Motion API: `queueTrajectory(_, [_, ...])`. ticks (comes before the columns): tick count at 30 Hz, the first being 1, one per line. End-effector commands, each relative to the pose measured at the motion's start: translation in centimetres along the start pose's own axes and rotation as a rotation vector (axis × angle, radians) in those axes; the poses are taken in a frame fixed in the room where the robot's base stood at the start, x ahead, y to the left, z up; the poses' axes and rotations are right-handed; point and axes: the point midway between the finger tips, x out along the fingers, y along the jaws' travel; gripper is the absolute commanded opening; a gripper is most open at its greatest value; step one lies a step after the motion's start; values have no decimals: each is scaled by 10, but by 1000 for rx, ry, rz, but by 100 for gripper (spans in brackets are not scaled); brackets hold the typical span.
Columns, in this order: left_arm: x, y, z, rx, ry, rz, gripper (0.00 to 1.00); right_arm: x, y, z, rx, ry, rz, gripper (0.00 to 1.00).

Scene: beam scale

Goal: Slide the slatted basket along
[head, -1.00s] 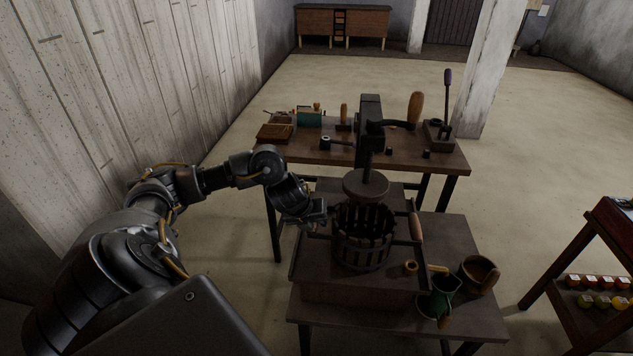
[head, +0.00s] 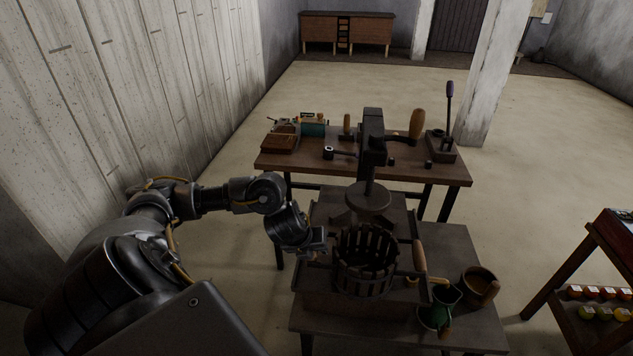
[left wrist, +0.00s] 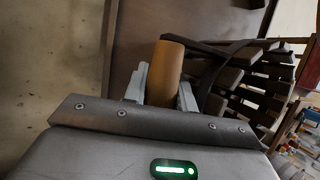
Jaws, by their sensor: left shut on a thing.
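The slatted basket (head: 364,284), of dark upright slats in hoops, stands on the dark tray of the press bench, in front of the round press plate (head: 369,197). A wooden side handle (head: 419,255) sticks out on its right. My left gripper (head: 318,251) is at the basket's left side. In the left wrist view, the left gripper (left wrist: 163,88) is shut on the basket's tan left handle (left wrist: 167,68), with the basket's slats (left wrist: 255,88) to the right. My right gripper is not in view.
A green jug (head: 437,308) and a brown mug (head: 481,284) stand right of the tray on the lower table. A workbench (head: 300,160) with tools stands behind.

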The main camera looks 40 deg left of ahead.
Motion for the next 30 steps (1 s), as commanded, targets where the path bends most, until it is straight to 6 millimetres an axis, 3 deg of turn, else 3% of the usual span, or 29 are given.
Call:
queueTrajectory(23, [-3,1,-8,6,5,-1,0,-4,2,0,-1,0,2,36])
queueTrajectory(24, [-3,1,-8,6,5,-1,29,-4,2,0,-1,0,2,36])
queueTrajectory(30, [-3,1,-7,4,3,1,52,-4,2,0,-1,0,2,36])
